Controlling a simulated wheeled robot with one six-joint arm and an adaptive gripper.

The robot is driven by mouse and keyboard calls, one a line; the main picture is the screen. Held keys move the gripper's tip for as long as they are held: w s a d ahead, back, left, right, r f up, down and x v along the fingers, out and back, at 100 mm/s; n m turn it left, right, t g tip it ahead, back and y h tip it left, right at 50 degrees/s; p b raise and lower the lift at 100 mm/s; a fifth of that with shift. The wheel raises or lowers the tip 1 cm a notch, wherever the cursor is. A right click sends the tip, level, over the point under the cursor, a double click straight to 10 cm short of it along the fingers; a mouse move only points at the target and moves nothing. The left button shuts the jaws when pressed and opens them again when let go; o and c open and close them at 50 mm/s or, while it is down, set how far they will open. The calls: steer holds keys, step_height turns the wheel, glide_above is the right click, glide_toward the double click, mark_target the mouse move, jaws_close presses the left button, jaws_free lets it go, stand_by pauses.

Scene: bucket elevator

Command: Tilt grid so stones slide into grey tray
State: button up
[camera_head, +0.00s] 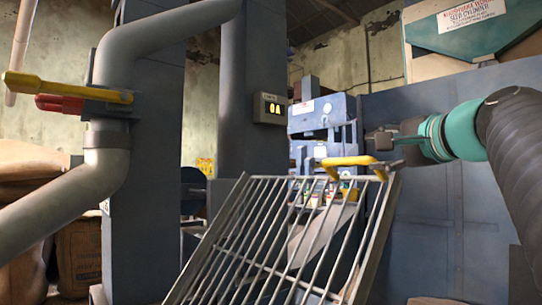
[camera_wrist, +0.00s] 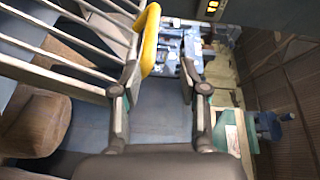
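The grid (camera_head: 290,235), a frame of metal bars, stands steeply tilted in the head view. A yellow handle (camera_head: 350,161) is on its upper edge. Grid bars also show at the upper left of the wrist view (camera_wrist: 75,30). My gripper (camera_head: 376,140) is at the handle's right end, by the grid's upper right corner. In the wrist view my gripper (camera_wrist: 160,62) has its fingers apart, with the yellow handle (camera_wrist: 148,42) close by the left fingertip. I cannot tell whether they touch. No stones can be made out on the bars. I cannot identify the grey tray.
A grey pipe (camera_head: 107,150) with a yellow lever (camera_head: 65,86) and a red lever (camera_head: 60,104) stands at the left. A blue column carries a small lit display (camera_head: 270,108). Brown sacks (camera_head: 78,255) are at the lower left. A blue-grey wall (camera_head: 450,215) stands behind my arm.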

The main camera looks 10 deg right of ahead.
steer(key=shift+s+d+f, duration=0.1)
steer(key=shift+s+f, duration=0.05)
steer(key=shift+s, duration=0.7)
steer(key=shift+s+d+f, duration=0.1)
steer(key=shift+s+f, duration=0.1)
steer(key=shift+s, duration=0.65)
steer(key=shift+s+d+f, duration=0.1)
steer(key=shift+s+f, duration=0.05)
steer(key=shift+s, duration=0.7)
